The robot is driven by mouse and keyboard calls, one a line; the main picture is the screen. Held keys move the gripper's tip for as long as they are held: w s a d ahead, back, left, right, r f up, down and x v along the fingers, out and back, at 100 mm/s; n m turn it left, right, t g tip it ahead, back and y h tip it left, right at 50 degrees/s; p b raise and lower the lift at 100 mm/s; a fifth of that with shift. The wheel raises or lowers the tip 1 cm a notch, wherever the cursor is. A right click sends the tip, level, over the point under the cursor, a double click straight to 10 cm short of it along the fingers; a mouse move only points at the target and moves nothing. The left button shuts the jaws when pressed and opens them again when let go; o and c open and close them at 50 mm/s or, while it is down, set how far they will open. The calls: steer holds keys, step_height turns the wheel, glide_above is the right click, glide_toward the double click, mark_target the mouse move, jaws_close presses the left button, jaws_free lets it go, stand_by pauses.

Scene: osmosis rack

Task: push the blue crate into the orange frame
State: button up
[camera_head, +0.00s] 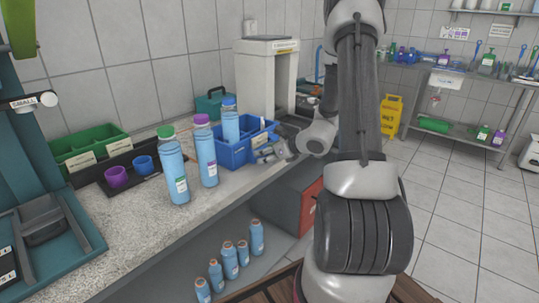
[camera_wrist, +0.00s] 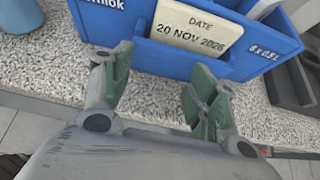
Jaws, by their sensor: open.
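The blue crate (camera_head: 232,157) stands upright on the speckled counter and holds a tall blue bottle (camera_head: 230,122). In the wrist view the blue crate (camera_wrist: 262,48) fills the top, with a cream date label on its near wall. My gripper (camera_head: 268,153) is at the crate's right side in the head view. In the wrist view my gripper (camera_wrist: 160,78) is open and empty, its fingers pointing at the crate's labelled wall. The left fingertip overlaps the wall; I cannot tell whether it touches. I cannot make out an orange frame in either view.
A purple-capped bottle (camera_head: 205,155) and a green-capped bottle (camera_head: 173,170) stand left of the crate. Behind are a teal case (camera_head: 211,106) and a grey arch-shaped machine (camera_head: 262,80). A dark tray (camera_wrist: 296,85) lies right of the crate in the wrist view.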

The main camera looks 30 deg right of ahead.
mark_target(256, 146)
steer(key=shift+w+a, duration=0.4)
steer(key=shift+w, duration=0.7)
steer(key=shift+w+a, duration=0.4)
steer(key=shift+w, duration=0.65)
steer(key=shift+w+a, duration=0.4)
steer(key=shift+w, duration=0.8)
steer(key=shift+w+a, duration=0.35)
steer(key=shift+w, duration=0.55)
steer(key=shift+w+a, duration=0.3)
steer(key=shift+w, duration=0.65)
steer(key=shift+w+a, duration=0.35)
steer(key=shift+w, duration=0.55)
steer(key=shift+w+a, duration=0.35)
steer(key=shift+w, duration=0.6)
steer(key=shift+w+a, duration=0.35)
steer(key=shift+w, duration=0.55)
steer(key=shift+w+a, duration=0.35)
steer(key=shift+w, duration=0.6)
steer(key=shift+w+a, duration=0.3)
steer(key=shift+w, duration=0.55)
steer(key=shift+w+a, duration=0.3)
steer(key=shift+w, duration=0.5)
